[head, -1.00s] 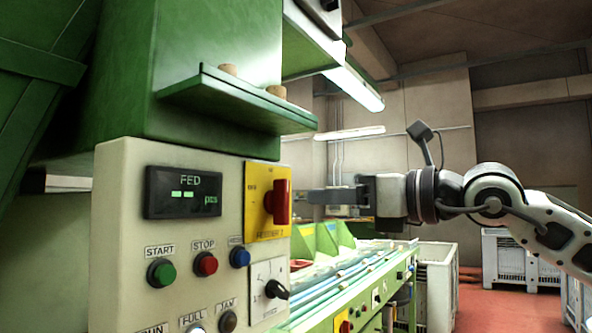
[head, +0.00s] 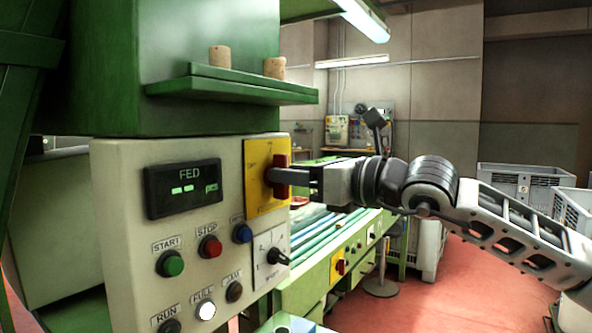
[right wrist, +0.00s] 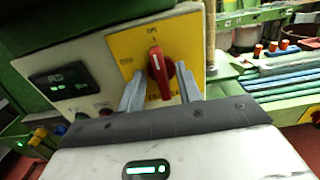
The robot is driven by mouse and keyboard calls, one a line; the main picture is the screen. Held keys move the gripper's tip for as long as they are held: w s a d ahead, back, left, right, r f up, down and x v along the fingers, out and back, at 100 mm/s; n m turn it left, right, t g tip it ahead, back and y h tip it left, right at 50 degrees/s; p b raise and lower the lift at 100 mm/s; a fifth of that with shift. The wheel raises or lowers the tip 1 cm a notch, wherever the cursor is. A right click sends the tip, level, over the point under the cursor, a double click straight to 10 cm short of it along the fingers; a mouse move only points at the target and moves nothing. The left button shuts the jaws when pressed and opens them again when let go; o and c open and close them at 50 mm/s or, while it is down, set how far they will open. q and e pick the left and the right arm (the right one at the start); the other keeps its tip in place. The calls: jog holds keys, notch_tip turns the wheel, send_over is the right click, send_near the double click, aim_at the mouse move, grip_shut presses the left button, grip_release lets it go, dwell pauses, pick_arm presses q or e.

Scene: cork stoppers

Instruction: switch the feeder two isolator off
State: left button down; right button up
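The isolator is a red rotary handle (head: 281,186) on a yellow plate (head: 257,191) at the right edge of the cream control panel. In the right wrist view the red handle (right wrist: 160,72) stands nearly upright, its white mark toward the upper legend on the yellow plate (right wrist: 125,44). My right gripper (head: 276,177) is at the handle. In the right wrist view its fingers (right wrist: 159,92) are open, one on each side of the handle; gaps show, and firm contact is not visible. The plate's lettering is too blurred to read fully. My left gripper is out of view.
The panel (head: 120,200) also carries a FED display (head: 183,188), start (head: 170,263) and stop (head: 209,246) buttons, a lit FULL lamp (head: 205,311) and a black selector (head: 278,257) below the isolator. A green shelf (head: 230,90) with two corks juts out above.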

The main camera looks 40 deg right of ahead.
grip_shut()
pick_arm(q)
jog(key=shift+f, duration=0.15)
pick_arm(e)
jog(key=shift+n, duration=0.3)
pick_arm(q)
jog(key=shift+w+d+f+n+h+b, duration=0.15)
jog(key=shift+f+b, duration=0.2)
jog(key=shift+b, duration=0.75)
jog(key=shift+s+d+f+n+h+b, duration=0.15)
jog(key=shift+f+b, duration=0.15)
jog(key=shift+b, duration=0.8)
pick_arm(e)
jog(key=shift+s+a+f+n, duration=0.1)
jog(key=shift+n, duration=2.75)
jog(key=shift+w+a+f+n, duration=0.1)
jog(key=shift+a+f+n, duration=0.05)
jog(key=shift+n, duration=2.75)
jog(key=shift+s+a+f+n, duration=0.1)
jog(key=shift+n, duration=2.75)
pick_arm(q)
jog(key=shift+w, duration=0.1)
pick_arm(e)
grip_release()
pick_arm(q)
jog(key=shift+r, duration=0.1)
